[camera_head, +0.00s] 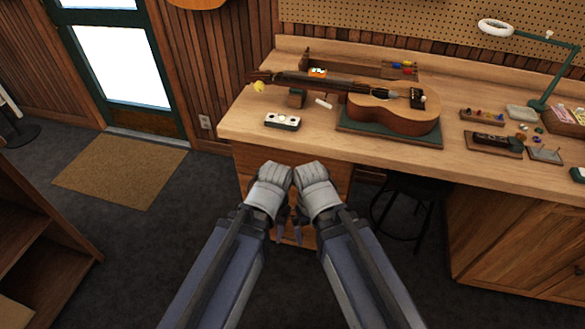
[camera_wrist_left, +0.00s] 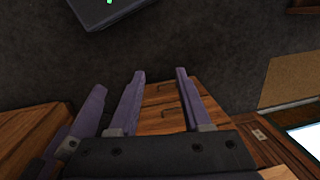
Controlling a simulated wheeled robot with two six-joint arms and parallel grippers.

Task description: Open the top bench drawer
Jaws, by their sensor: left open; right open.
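The top bench drawer (camera_head: 262,158) is a brown wooden front just under the left part of the bench top, and it looks shut. My grippers hide much of the drawer stack in the head view. My left gripper (camera_head: 279,230) and right gripper (camera_head: 299,228) are side by side in front of the stack, pointing down, open and empty. In the left wrist view, wooden drawer fronts (camera_wrist_left: 158,98) with small dark handles show between and beyond the left gripper's fingers (camera_wrist_left: 160,72). I cannot tell which handle belongs to the top drawer.
The workbench (camera_head: 240,120) carries a ukulele (camera_head: 395,110) on a green mat, a white-topped block (camera_head: 282,121) and small tools. A black stool (camera_head: 405,190) stands under the bench, right of the drawers. Open floor and a doormat (camera_head: 120,170) lie left; a shelf (camera_head: 40,250) stands at lower left.

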